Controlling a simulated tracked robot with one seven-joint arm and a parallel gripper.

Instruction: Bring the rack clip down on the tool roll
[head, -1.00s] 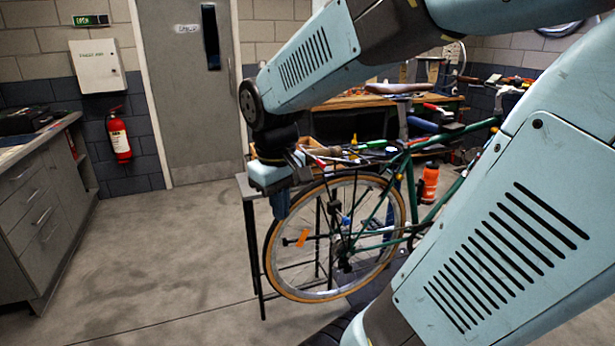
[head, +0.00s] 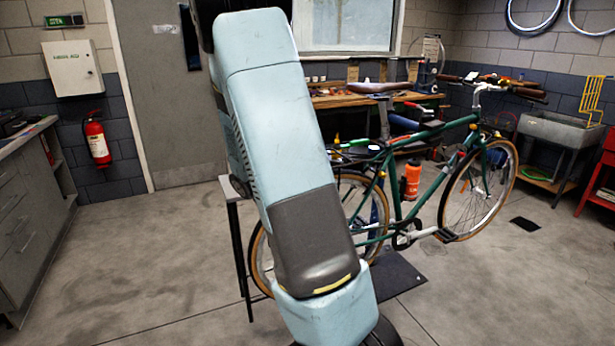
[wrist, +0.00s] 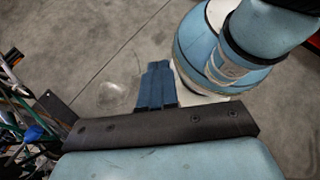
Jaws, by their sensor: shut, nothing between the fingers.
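My gripper (wrist: 156,82) shows in the wrist view as dark blue fingers, shut and empty, pointing over bare floor and parts of my own body. It does not show in the head view, where my arm covers the middle. The green bicycle (head: 428,185) stands behind my arm. Its rear rack is largely hidden, and I cannot make out the rack clip or the tool roll. In the wrist view only a cluttered part of the bicycle (wrist: 18,120) shows at the left edge, apart from the gripper.
A workbench (head: 335,101) stands behind the bicycle. An orange bottle (head: 411,180) is on the frame. A grey stand (head: 238,240) is partly hidden by my arm. Drawers (head: 30,215) line the left. A sink (head: 560,130) is at the right. The left floor is open.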

